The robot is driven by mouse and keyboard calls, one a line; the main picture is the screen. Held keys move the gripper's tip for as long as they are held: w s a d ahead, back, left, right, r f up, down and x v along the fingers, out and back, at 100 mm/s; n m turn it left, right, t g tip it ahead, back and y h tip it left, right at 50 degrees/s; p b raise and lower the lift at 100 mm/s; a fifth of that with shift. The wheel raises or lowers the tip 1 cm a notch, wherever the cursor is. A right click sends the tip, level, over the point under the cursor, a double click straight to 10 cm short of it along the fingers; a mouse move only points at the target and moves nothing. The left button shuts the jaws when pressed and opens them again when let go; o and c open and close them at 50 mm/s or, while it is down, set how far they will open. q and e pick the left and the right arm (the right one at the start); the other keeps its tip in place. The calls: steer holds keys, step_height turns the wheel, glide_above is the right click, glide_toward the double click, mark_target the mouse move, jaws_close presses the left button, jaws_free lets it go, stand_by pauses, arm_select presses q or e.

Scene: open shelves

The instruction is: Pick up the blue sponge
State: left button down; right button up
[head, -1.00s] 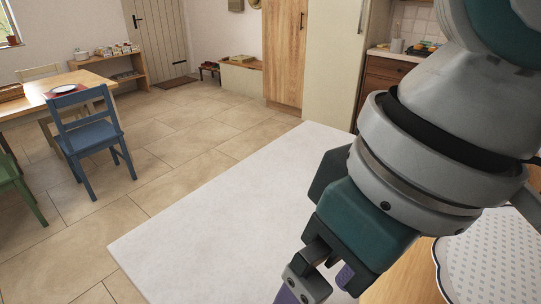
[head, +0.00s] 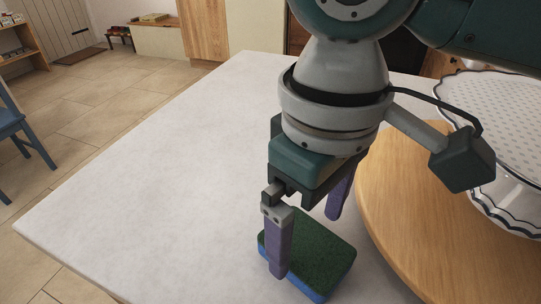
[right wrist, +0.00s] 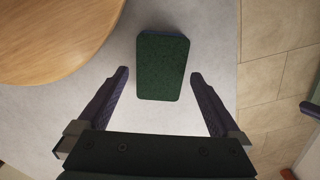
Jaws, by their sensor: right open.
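The blue sponge (head: 325,262) lies flat on the white tabletop, with a dark green scouring top and a blue side below it. In the right wrist view the sponge (right wrist: 162,68) shows its green top, ahead of and between the line of the two fingertips. My right gripper (head: 305,245) is open, with purple fingers pointing down above the sponge. In the right wrist view the open fingers of the right gripper (right wrist: 159,74) have free space on both sides of the sponge. One finger hides part of the sponge in the head view. My left gripper is out of view.
A round wooden board (head: 420,215) lies right of the sponge, with a white dotted dish with a wavy dark rim (head: 490,110) on it. The white tabletop (head: 160,190) is clear to the left. A blue chair (head: 15,130) stands beyond.

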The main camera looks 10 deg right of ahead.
mark_target(307, 244)
step_height(307, 244, down, 2)
steer(key=shift+f, duration=0.25)
steer(key=c, duration=1.3)
step_height(307, 244, up, 20)
steer(key=p, duration=0.4)
steer(key=shift+r, duration=0.1)
